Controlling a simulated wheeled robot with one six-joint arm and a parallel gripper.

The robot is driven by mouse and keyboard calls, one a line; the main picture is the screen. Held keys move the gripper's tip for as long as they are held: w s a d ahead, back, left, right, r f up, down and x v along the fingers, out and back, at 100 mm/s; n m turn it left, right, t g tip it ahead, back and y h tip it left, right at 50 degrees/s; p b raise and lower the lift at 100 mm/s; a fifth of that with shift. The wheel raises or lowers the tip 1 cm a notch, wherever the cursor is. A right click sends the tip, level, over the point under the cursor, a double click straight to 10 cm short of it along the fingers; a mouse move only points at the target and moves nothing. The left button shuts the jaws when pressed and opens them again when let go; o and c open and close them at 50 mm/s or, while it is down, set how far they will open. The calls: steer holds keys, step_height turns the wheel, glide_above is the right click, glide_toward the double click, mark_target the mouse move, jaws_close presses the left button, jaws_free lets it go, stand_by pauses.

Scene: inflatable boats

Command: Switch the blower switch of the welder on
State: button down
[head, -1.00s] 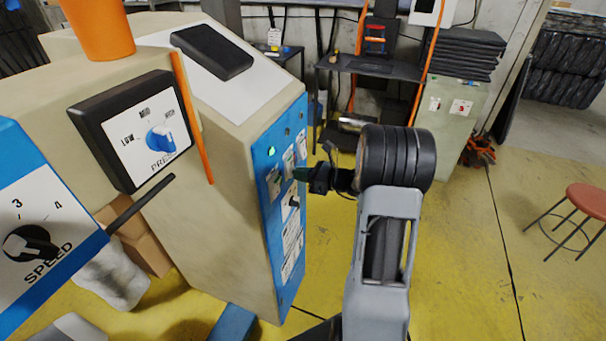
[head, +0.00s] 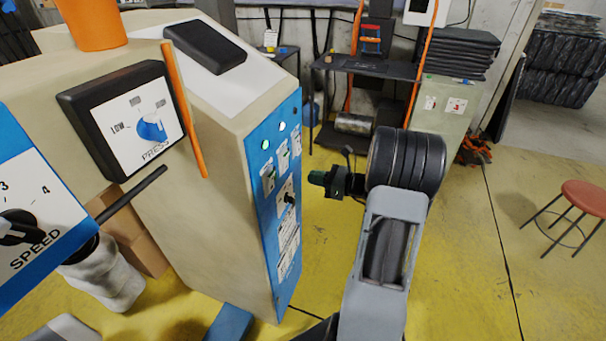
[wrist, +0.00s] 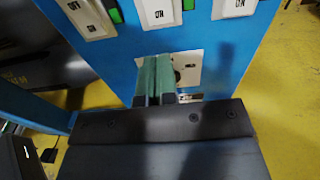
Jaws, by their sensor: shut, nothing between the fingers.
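The welder (head: 200,190) is a tall beige cabinet with a blue control panel (head: 262,165) on its right face. White switch plates stand in a slanted row there: a near one (head: 269,177), a middle one (head: 283,158) and a far one (head: 297,140). I cannot read which is the blower switch. Lamps above the near plate (head: 265,144) and middle plate (head: 282,127) look lit. My gripper (head: 318,178) is shut and empty, just right of the panel. In the wrist view its green fingers (wrist: 155,78) lie together before a knob plate (wrist: 188,68), below upside-down "ON" plates (wrist: 160,12) with green parts.
A black knob (head: 289,199) sits below the switches. Press dial (head: 152,130) and speed dial (head: 18,228) boxes stand at the left. A dark rod (head: 132,195) juts out there. The yellow floor right of my arm is open up to a red stool (head: 585,197).

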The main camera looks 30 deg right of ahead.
steer(key=v, duration=0.7)
steer(key=shift+d+f+b, duration=0.15)
steer(key=shift+f+b, duration=0.2)
steer(key=shift+f, duration=0.3)
steer(key=s+a+f+n+g+h, duration=0.3)
steer(key=s+a+f+n+g, duration=0.2)
steer(key=s+a+n+g, duration=0.45)
steer(key=s+a+r+n+h+p, duration=0.2)
steer(key=a+r+n+h, duration=0.6)
steer(key=n, duration=1)
steer(key=a+r, duration=0.3)
steer(key=a, duration=0.1)
steer(key=shift+s, duration=0.35)
steer(key=shift+a+r+n, duration=0.1)
steer(key=shift+a+n, duration=0.15)
